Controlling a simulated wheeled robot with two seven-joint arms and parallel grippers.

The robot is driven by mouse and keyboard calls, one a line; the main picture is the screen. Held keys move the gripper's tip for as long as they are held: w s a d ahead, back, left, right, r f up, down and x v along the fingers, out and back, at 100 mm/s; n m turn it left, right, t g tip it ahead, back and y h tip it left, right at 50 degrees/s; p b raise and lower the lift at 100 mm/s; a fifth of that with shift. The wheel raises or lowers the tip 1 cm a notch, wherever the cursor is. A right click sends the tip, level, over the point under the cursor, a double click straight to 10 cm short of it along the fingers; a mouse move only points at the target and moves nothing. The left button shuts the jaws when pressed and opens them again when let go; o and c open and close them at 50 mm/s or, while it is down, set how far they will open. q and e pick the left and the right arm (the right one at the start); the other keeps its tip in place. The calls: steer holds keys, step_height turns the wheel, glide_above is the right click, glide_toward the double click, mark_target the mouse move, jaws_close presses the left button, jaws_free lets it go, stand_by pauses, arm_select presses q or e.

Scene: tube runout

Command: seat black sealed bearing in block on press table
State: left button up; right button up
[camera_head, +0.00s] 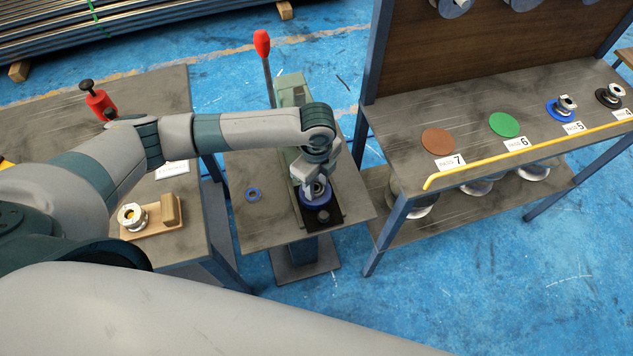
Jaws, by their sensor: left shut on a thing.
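The press table (260,226) stands in the middle with a green press (293,92) and its red-knobbed lever (262,44). A blue round block (316,203) sits on a black plate (335,212) at the press's front. My left gripper (315,187) points down at the top of this block, shut on a small ring-shaped part that its fingers partly hide. I cannot tell the part's colour surely, nor whether it is inside the bore. A small dark round piece (323,216) shows in front of the block. My right gripper is not in view.
A blue ring (253,194) lies left on the press table. The right shelf has brown (437,141) and green (504,124) discs, numbered cards and a yellow edge bar (530,150).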

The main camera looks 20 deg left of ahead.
arm_select(q)
steer(key=shift+f, duration=0.2)
steer(key=shift+r+p, duration=0.1)
steer(key=shift+p, duration=0.35)
stand_by(0.4)
stand_by(0.9)
steer(key=o, duration=1.7)
steer(key=shift+s+f, duration=0.1)
steer(key=shift+f, duration=0.1)
steer(key=shift+c, duration=0.2)
steer(key=shift+r, duration=0.15)
steer(key=shift+r+p, duration=2.8)
steer(key=shift+p, duration=0.1)
steer(key=shift+r+p, duration=0.55)
steer(key=shift+r, duration=0.55)
